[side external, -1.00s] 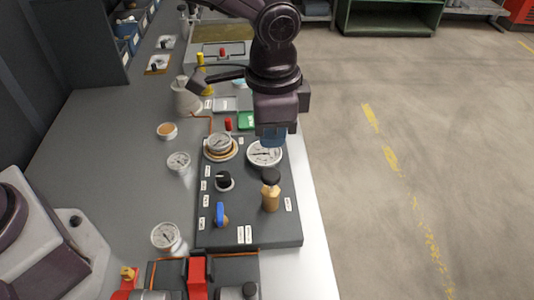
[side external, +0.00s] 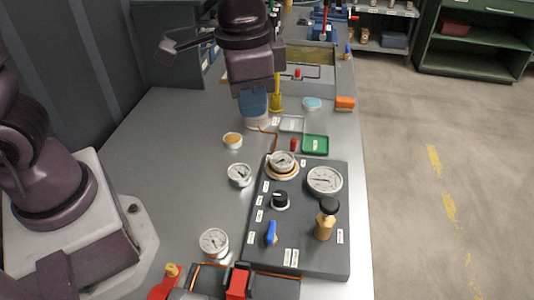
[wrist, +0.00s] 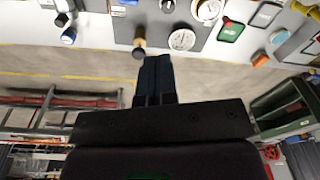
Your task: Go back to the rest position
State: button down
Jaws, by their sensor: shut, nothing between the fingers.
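My gripper (side external: 253,104) hangs in the air at the back of the bench, past the far end of the dark control panel (side external: 298,228). Its blue fingertips are shut together and hold nothing. In the wrist view the shut fingers (wrist: 156,76) point up toward the panel, apart from everything. On the panel are a white gauge (side external: 325,180), a gauge with an orange ring (side external: 282,162), a black knob (side external: 280,200), a blue lever (side external: 271,233) and a brass valve with a black cap (side external: 325,220). A pale round base below the gripper is partly hidden.
Loose gauges (side external: 240,175) and an orange-topped jar (side external: 232,140) stand left of the panel. Red parts (side external: 237,284) are in front. The bench's left surface is mostly clear.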

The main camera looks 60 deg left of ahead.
jog(key=s+a+r+n+t, duration=0.4)
jog(key=s+a+r, duration=0.3)
jog(key=s+a, duration=0.3)
jog(key=shift+s+a+r+n+t, duration=0.25)
jog(key=shift+a+n+t, duration=0.2)
jog(key=shift+a, duration=0.4)
dwell(6.2)
